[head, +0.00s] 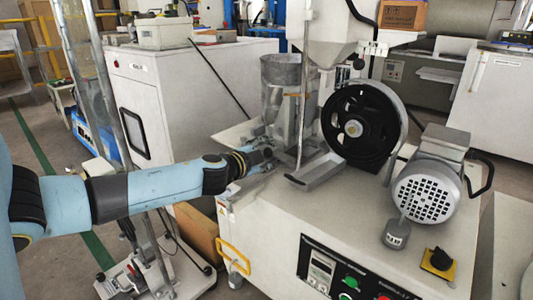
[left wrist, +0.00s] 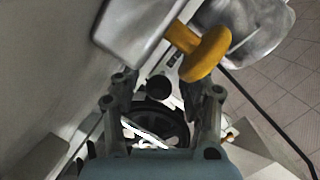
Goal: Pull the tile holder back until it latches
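In the head view my left gripper (head: 268,155) is beside the metal assembly of the white test machine, left of its black wheel (head: 360,126). In the left wrist view the two fingers of the left gripper (left wrist: 163,92) stand apart with nothing clearly held between them. An orange knob (left wrist: 205,54) on a short stem sticks out from a grey metal block (left wrist: 137,27), just beyond the fingertips and apart from them. I cannot tell for certain which metal part is the tile holder; this block may belong to it. My right gripper is not in view.
A metal hopper cylinder (head: 281,76) and an upright rod stand close to the left gripper. A grey chute tray (head: 316,172) juts out in front of the wheel. A motor (head: 428,190) sits at right.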

